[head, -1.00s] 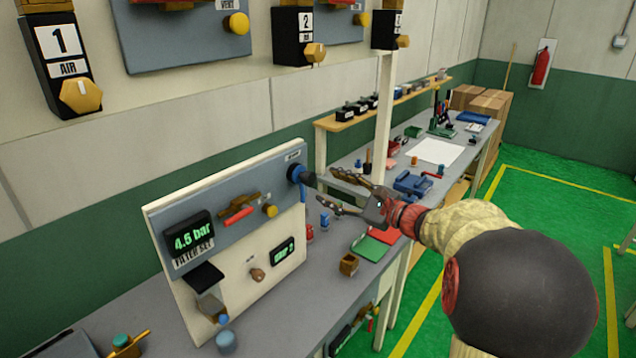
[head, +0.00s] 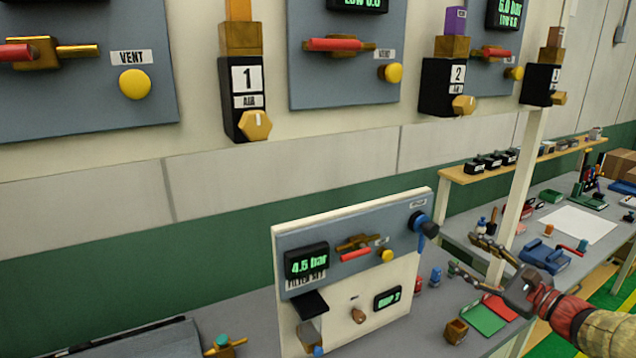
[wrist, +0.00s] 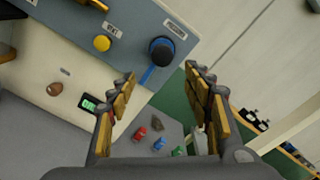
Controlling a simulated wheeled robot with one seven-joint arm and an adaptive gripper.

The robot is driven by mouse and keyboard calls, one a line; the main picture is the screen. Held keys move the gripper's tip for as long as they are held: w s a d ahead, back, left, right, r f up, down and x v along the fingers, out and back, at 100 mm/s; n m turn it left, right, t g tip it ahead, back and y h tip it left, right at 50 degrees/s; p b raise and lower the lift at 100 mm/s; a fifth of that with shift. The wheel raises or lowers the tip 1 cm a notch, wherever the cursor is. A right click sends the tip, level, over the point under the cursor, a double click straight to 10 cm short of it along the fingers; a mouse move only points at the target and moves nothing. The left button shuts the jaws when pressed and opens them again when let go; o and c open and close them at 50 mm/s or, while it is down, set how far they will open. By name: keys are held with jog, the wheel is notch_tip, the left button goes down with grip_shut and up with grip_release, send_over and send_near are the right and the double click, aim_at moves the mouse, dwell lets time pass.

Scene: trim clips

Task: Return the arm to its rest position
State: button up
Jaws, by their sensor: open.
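My gripper (head: 472,254) is open and empty in the lower right of the head view. Its fingers are spread, pointing left towards the upright test panel (head: 290,238). It is to the right of the panel's dark knob with a blue lever (head: 424,226) and apart from it. In the wrist view my gripper (wrist: 158,75) also shows open, with nothing between the fingers. The knob (wrist: 162,50) is beyond the fingertips there. My arm (head: 580,318) reaches in from the lower right corner.
The panel stands on a grey bench (head: 240,318). Red and green mats (head: 485,318) and a small brown box (head: 455,331) lie below my gripper. A white post (head: 517,190) rises behind it. Wall units numbered 1 (head: 246,95) and 2 (head: 450,88) hang above.

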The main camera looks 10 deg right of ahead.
jog(key=s+a+f+n+g, duration=1)
jog(key=s+a+f, duration=0.3)
jog(key=s+f, duration=0.15)
jog(key=s+a+r+n+g+h, duration=0.1)
jog(key=s+a+n+h, duration=0.2)
jog(key=s+n, duration=0.3)
jog(key=s+a+r+n+g+h, duration=0.1)
jog(key=s+a+n+g+h, duration=0.1)
jog(key=s+a+n+h, duration=0.3)
jog(key=a+r+n+t+y, duration=0.1)
jog(key=s+a+r+n+y, duration=0.1)
jog(key=a+r+n, duration=0.1)
jog(key=shift+s+a+r+t, duration=0.15)
jog(key=shift+a+r+t, duration=0.15)
jog(key=shift+t, duration=0.1)
dwell(0.7)
